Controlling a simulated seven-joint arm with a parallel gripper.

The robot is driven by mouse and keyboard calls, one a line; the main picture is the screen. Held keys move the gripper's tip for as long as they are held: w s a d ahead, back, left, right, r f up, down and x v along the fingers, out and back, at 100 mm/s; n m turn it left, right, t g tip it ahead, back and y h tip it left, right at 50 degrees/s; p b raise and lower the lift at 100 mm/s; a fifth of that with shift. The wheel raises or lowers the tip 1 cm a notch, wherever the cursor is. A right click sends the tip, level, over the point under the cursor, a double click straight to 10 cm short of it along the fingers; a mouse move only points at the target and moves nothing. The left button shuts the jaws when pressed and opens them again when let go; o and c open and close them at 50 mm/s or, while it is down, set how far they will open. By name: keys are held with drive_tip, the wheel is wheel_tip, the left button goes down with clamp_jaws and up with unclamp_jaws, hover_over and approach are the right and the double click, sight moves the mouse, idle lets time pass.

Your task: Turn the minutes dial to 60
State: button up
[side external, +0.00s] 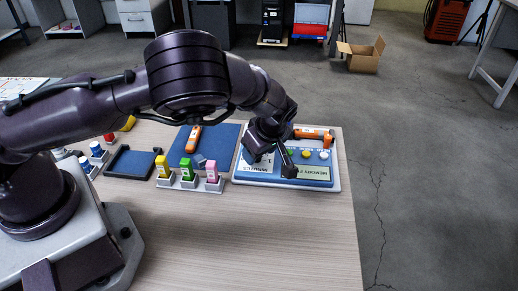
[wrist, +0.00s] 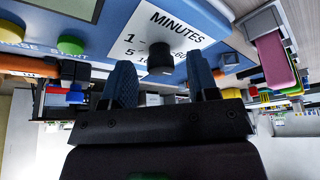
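The minutes dial is a black knob (wrist: 160,57) on a white label printed MINUTES, with 1, 5, 10 and 60 around it, in the wrist view. Which mark it points to cannot be told. It sits on a blue panel box (wrist: 113,40), which also shows in the side view (side external: 312,176). My gripper (wrist: 161,66) is open, with one blue-padded finger on each side of the knob in the picture and a gap on both sides. In the side view my gripper (side external: 270,160) is low over the panel's left half and hides the dial.
The front table (side external: 230,235) is clear.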

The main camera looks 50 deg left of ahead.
drive_tip(key=v, duration=1.3)
